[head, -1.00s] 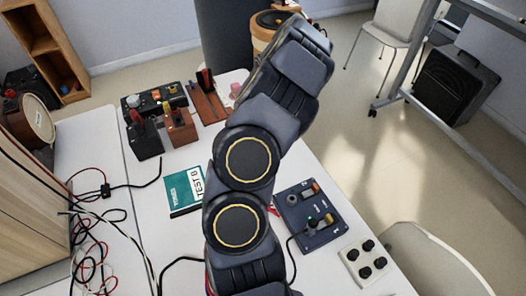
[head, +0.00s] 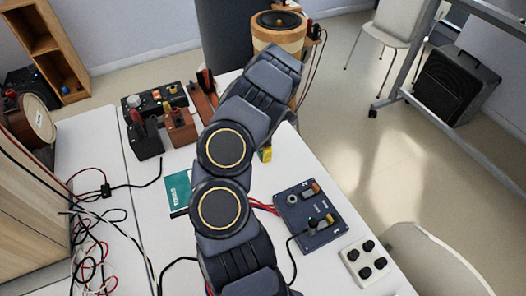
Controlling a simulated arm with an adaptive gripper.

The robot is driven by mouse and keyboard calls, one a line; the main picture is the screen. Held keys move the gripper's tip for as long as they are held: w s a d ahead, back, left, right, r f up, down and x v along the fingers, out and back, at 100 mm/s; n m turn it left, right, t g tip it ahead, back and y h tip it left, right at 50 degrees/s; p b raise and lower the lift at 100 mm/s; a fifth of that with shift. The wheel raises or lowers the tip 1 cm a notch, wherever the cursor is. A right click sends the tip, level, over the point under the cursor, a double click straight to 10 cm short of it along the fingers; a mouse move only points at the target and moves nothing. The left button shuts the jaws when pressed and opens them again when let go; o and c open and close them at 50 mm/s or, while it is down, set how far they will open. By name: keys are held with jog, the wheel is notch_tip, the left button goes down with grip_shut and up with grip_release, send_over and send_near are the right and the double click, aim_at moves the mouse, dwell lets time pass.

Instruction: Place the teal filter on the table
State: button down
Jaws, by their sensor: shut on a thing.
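I see no teal filter that I can name with certainty. A flat teal booklet or box (head: 179,191) lies on the white table (head: 178,235), left of my arm and partly covered by it. Lettering shows on it. My arm rises from the bottom centre and bends to the upper right, over the far part of the table. My gripper is hidden behind the arm's far links, so what it holds cannot be seen.
A dark blue panel (head: 309,216) and a white block with black knobs (head: 365,262) lie at right. Boxes with red levers (head: 181,125) stand at the back. A speaker on a round stand (head: 279,32) stands beyond the table. Loose cables (head: 95,235) lie left.

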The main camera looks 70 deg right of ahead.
jog(key=c, duration=0.9)
grip_release()
jog(key=shift+o, duration=0.2)
notch_tip(320, 180, up, 12)
jog(key=w+a+r+m, duration=0.1)
jog(key=w+a+r, duration=0.55)
jog(key=a, duration=0.45)
jog(key=w+a+r, duration=0.6)
jog(key=w+a, duration=0.1)
jog(key=a, duration=0.4)
jog(key=s+a+r+m, duration=0.2)
jog(key=s+a+r, duration=0.1)
jog(key=a, duration=0.8)
jog(key=s+a+m+g, duration=0.1)
jog(key=s+a+m, duration=0.5)
jog(key=s, duration=0.6)
jog(key=a, duration=0.2)
jog(key=shift+s+a+r+g, duration=0.25)
jog(key=shift+a+r+g, duration=0.1)
jog(key=shift+g, duration=0.05)
